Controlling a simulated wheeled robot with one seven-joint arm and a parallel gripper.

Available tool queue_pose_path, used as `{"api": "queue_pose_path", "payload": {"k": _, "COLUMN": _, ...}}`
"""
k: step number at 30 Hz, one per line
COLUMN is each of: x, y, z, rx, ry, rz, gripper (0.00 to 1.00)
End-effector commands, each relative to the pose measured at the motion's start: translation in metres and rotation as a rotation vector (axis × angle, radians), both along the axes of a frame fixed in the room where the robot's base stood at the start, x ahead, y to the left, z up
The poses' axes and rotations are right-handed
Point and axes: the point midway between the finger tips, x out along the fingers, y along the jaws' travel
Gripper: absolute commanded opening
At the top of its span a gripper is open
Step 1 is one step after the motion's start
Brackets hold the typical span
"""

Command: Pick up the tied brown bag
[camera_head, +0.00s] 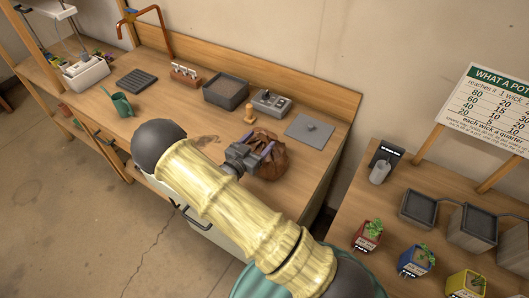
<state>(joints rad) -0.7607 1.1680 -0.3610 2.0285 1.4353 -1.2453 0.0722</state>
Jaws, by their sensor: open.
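The tied brown bag (273,160) sits on the wooden workbench, near its right front part. It is dark brown and rounded, and its near left side is partly hidden by my gripper. My gripper (264,149) is at the bag's upper left side, with its fingers open and reaching over or against the bag. I cannot tell whether the fingers touch it. My pale yellow arm hides part of the bench's front edge.
Behind the bag are a small wooden stamp-like object (250,114), a grey control box (271,101), a dark tray (226,91) and a grey plate (310,130). A green watering can (121,104) stands to the left. Potted plants (416,261) are on the right table.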

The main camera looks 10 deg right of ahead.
Motion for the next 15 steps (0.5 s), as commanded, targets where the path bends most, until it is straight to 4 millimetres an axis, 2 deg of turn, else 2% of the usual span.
{"api": "queue_pose_path", "payload": {"k": 1, "x": 0.005, "y": -0.006, "z": 0.005, "rx": -0.002, "ry": -0.001, "rz": -0.004, "gripper": 0.67}}
{"api": "queue_pose_path", "payload": {"k": 7, "x": 0.023, "y": -0.025, "z": 0.003, "rx": -0.001, "ry": 0.000, "rz": -0.003, "gripper": 0.67}}
{"api": "queue_pose_path", "payload": {"k": 15, "x": 0.026, "y": -0.028, "z": 0.001, "rx": 0.000, "ry": -0.001, "rz": 0.000, "gripper": 0.67}}
